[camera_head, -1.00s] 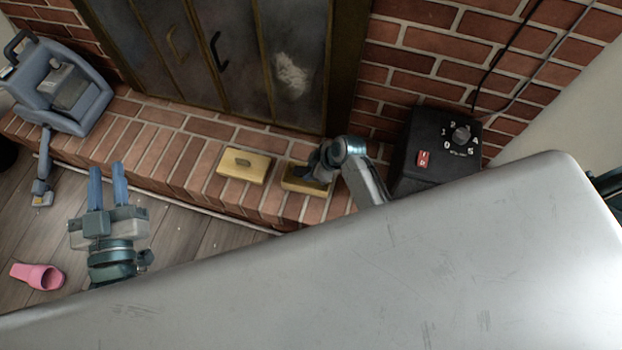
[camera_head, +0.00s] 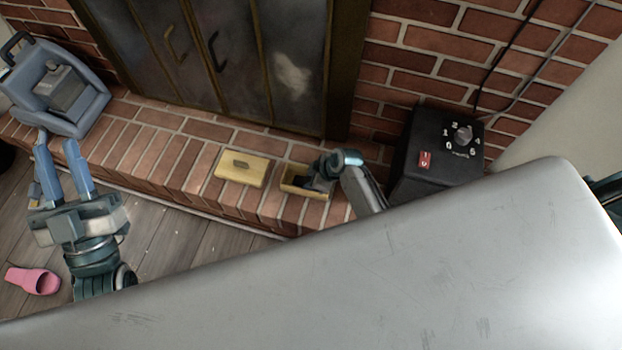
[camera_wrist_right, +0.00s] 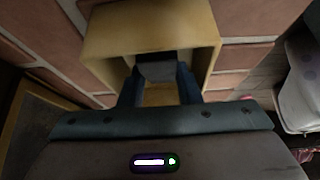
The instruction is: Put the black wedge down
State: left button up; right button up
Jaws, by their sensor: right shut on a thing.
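My right gripper (camera_head: 318,178) is at the open yellow box (camera_head: 291,189) on the brick hearth. In the right wrist view its blue fingers (camera_wrist_right: 158,80) reach into the yellow box (camera_wrist_right: 110,38) and are shut on a dark grey-black piece, the black wedge (camera_wrist_right: 158,68). The wedge is between the fingertips, inside the box walls. Its lower part is hidden, so I cannot tell whether it touches the box floor. My left gripper (camera_head: 57,140) is open and empty, with its blue fingers apart, in front of the blue-grey carrier at the left.
A yellow block-like piece (camera_head: 240,170) with a dark mark on top lies left of the box. A black control box (camera_head: 437,155) with a dial stands to the right. The blue-grey carrier (camera_head: 85,118) sits on the hearth's left end. A pink slipper (camera_head: 35,280) lies on the floor.

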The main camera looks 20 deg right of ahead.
jog(key=shift+f, duration=0.1)
jog(key=o, duration=0.7)
